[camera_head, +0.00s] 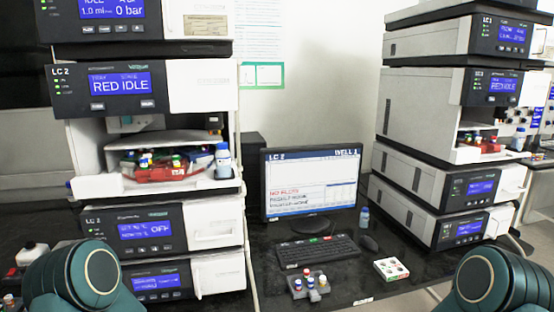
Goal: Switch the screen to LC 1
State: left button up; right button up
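The computer screen (310,183) stands on the black bench between two instrument stacks. Its header reads LC 2 on the left and what looks like WELL 1 on the right, with a red line of text and darker lines below. A black keyboard (318,252) lies in front of it, with a small green key and a red key along its back edge. A dark mouse (369,243) lies to the right of the keyboard. Neither gripper is in view; only rounded teal links of my arms show at the bottom left and bottom right corners.
The left stack (145,90) is labelled LC 2, with an open tray of vials (160,165). The right stack (420,110) also has an open vial tray. A small vial rack (310,284), a white well block (391,269) and a bottle (364,219) stand near the keyboard.

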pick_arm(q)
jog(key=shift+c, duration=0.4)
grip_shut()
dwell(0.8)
